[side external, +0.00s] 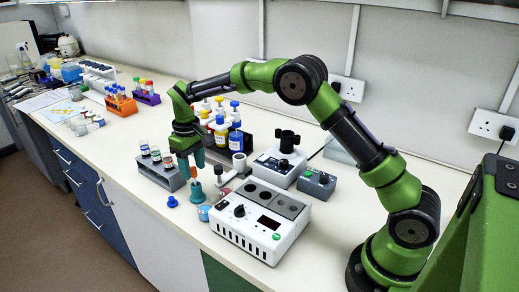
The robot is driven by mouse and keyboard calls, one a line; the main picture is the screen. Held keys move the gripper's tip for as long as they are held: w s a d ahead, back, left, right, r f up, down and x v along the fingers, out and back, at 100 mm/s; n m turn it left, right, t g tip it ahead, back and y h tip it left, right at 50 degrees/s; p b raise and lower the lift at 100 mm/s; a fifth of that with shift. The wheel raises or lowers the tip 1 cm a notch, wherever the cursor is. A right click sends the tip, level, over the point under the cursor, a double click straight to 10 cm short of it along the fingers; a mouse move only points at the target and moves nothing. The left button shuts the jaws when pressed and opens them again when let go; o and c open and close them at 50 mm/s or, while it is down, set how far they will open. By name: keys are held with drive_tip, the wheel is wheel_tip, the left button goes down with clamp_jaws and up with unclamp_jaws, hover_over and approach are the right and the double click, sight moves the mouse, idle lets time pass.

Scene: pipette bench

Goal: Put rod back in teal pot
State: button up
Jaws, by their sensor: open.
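Just below the fingertips is a small teal pot-like thing (196,191). A short orange-brown piece (193,173), possibly the rod, shows between the fingers and the teal thing. It is too small to tell whether it stands in the pot or only lines up with it in this view. The fingers hide part of it.
A grey rack with vials (165,174) stands close left of my gripper. A blue cap (172,202) and a light blue cup (203,213) are in front. A white heating block (258,222) stands right; capped bottles (235,138) stand behind. The bench's front left is clear.

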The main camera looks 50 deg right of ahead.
wheel_tip(320, 180, up, 13)
drive_tip(key=s+r+m+t+y, duration=0.2)
drive_tip(key=s+m+t, duration=0.2)
drive_tip(key=s, duration=2.5)
drive_tip(key=t, duration=0.3)
drive_tip(key=shift+s+d+m, duration=0.4)
drive_tip(key=shift+o, duration=0.4)
